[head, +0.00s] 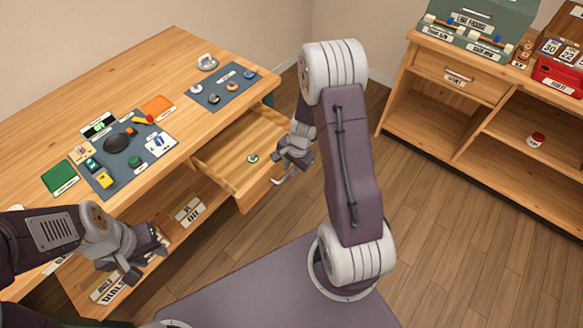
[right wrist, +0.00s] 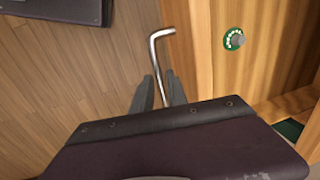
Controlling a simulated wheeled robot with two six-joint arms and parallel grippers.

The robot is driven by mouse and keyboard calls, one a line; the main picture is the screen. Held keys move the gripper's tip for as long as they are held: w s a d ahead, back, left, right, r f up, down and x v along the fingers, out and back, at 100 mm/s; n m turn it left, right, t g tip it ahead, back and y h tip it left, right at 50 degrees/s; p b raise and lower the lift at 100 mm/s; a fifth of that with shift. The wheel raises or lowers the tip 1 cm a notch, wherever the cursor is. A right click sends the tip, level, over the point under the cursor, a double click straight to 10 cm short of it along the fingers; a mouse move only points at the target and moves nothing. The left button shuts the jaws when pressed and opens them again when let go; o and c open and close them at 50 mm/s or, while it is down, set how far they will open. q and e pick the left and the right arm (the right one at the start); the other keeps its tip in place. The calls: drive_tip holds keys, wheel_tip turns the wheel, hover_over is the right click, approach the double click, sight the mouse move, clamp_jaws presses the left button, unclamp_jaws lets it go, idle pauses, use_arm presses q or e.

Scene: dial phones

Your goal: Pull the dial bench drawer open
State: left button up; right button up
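The dial bench (head: 150,62) has a wooden drawer (head: 226,165) that stands out from under its top, its inside in view. A small green-rimmed dial (head: 252,158) lies in the drawer and also shows in the right wrist view (right wrist: 234,39). The drawer's bent metal handle (right wrist: 160,48) is on its front. My right gripper (head: 283,173) is at the handle, with its fingers close on both sides of the bar in the right wrist view (right wrist: 160,90); it looks shut on it. My left gripper (head: 145,262) is low at the left, away from the drawer; its finger gap is unclear.
The bench top holds a dark mat (head: 125,155) with phone parts, a blue mat (head: 223,90) with several dials, and a green card (head: 60,178). A lower shelf with labels (head: 188,211) is below. A second cabinet (head: 470,105) stands right. Floor between is clear.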

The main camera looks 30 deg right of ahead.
drive_tip(key=shift+o, duration=0.5)
drive_tip(key=shift+r, duration=0.1)
wheel_tip(320, 180, up, 9)
drive_tip(key=s+p, duration=0.1)
drive_tip(key=p, duration=0.3)
drive_tip(key=shift+s+d, duration=0.25)
drive_tip(key=shift+d, duration=0.05)
